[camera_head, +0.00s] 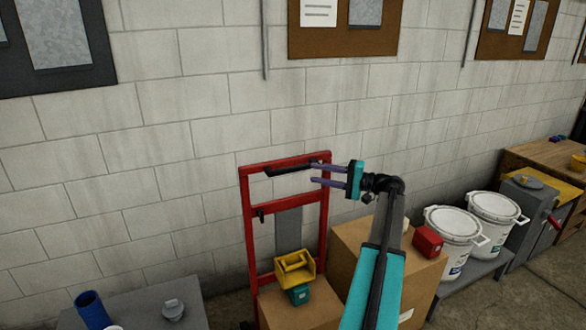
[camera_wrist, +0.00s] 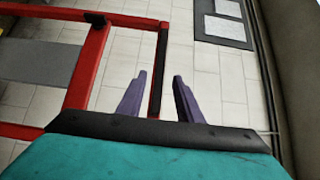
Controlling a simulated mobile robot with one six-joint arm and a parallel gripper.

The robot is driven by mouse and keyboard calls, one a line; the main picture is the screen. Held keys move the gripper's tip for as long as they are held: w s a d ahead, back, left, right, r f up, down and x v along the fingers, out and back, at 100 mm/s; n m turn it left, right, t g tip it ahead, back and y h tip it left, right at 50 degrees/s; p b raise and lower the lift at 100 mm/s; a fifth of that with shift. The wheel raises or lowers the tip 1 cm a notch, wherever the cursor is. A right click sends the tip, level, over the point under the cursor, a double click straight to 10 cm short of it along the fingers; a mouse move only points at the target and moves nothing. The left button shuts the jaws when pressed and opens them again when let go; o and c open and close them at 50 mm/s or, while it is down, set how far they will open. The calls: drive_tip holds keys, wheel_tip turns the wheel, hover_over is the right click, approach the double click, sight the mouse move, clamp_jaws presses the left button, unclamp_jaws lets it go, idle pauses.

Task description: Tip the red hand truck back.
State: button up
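The red hand truck (camera_head: 246,215) stands upright in front of the block wall. A black grip (camera_head: 285,169) runs along its top bar; it also shows in the wrist view (camera_wrist: 162,60). A cardboard box (camera_head: 300,312) sits low on the truck, with a yellow and teal item (camera_head: 296,268) on top. My gripper (camera_head: 311,172) is at the truck's top right corner, its purple fingers pointing left. The fingers are open, and in the wrist view (camera_wrist: 159,75) the grip's near end shows between them with gaps on both sides. I cannot tell whether they touch it.
A larger cardboard box (camera_head: 345,240) stands right of the truck, with a small red box (camera_head: 428,241) on top. White buckets (camera_head: 455,225) sit on a low grey bench farther right. A grey table (camera_head: 145,300) with a blue cup (camera_head: 92,309) is at front left.

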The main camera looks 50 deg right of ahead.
sight(298, 169)
drive_tip(key=p+x, duration=0.3)
drive_tip(key=x, duration=0.6)
drive_tip(key=shift+w+a, duration=0.15)
drive_tip(key=shift+w, duration=0.2)
clamp_jaws()
